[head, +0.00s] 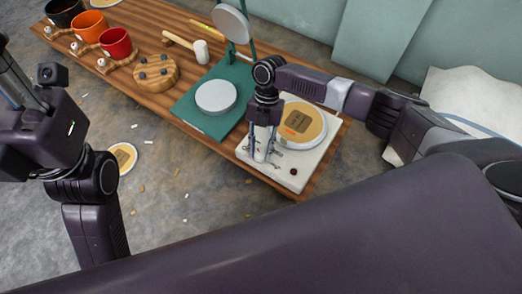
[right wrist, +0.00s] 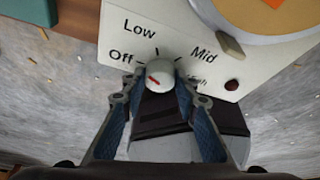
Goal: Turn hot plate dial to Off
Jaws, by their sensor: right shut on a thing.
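The hot plate (head: 310,158) is a white unit with a round tan-topped plate, at the right end of the wooden table. Its white dial (right wrist: 160,75) has a red mark, visible on the lower left of its face. Around the dial the panel (right wrist: 120,50) reads Off at left, Low above and Mid at right; another label is partly hidden by a finger. My right gripper (right wrist: 158,82) is shut on the dial, one finger on each side. In the head view it (head: 262,152) reaches down over the panel. My left gripper (head: 16,78) shows only partly at the left edge.
A green press (head: 188,100) with a grey disc stands beside the hot plate. A dark red knob (right wrist: 232,84) sits near the dial. Farther left are a round wooden block (head: 157,72), a mallet (head: 200,52) and cups (head: 115,42). A tan disc (head: 124,158) lies on the floor.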

